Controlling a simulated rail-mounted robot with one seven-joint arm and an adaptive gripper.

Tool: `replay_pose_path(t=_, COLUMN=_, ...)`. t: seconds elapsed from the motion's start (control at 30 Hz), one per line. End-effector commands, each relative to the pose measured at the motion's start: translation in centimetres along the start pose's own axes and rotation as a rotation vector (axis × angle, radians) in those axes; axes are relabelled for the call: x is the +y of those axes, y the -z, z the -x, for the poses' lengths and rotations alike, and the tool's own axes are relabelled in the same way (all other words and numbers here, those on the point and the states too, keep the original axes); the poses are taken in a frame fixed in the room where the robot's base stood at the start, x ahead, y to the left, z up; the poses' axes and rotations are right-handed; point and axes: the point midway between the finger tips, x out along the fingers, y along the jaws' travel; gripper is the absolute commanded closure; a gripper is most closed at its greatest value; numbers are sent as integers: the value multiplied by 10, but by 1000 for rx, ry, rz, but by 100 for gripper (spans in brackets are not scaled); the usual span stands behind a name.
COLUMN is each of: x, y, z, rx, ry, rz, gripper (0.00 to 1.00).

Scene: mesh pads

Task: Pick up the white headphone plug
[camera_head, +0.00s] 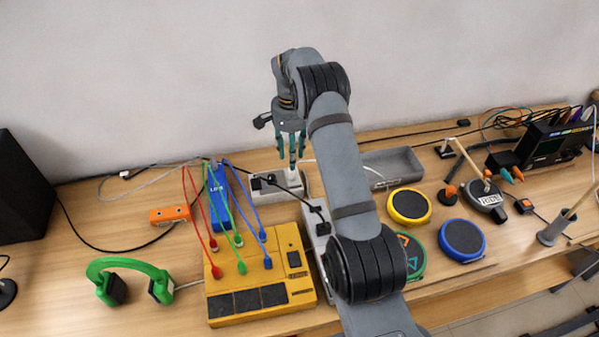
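My gripper (292,155) hangs fingers-down near the wall, above the back of the table. Its teal fingers are small in this view, and I cannot tell how far apart they are. A small whitish piece (292,178) shows directly below the fingertips, by a grey-white box (264,187) with black sockets. It may be the white headphone plug, but it is too small to be sure, and contact with the fingers cannot be made out. Green headphones (130,268) lie at the front left, with a pale cable (188,285) running from them behind the yellow device.
A yellow device (258,270) carries red, green and blue cables beside a blue box (218,197). An orange box (169,215) is left of it. Yellow (408,205) and blue (461,239) round pads and a grey tray (393,166) lie right of my arm, which hides part of the table.

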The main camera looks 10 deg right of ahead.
Motion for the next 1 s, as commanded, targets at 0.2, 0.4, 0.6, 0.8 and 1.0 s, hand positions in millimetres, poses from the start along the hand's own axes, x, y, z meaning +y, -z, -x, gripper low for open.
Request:
replay_pose_path(t=0.2, x=0, y=0, z=-19, rx=-1, ry=0, rz=-1, gripper=62)
replay_pose_path(t=0.4, x=2, y=-4, z=-44, rx=-4, ry=-3, rz=-1, gripper=62)
replay_pose_path(t=0.6, x=1, y=-4, z=-68, rx=-1, ry=0, rz=-1, gripper=62)
replay_pose_path(t=0.8, x=1, y=-4, z=-71, rx=1, ry=1, rz=-1, gripper=62)
replay_pose_path(t=1.0, x=0, y=-3, z=-70, rx=1, ry=1, rz=-1, gripper=71)
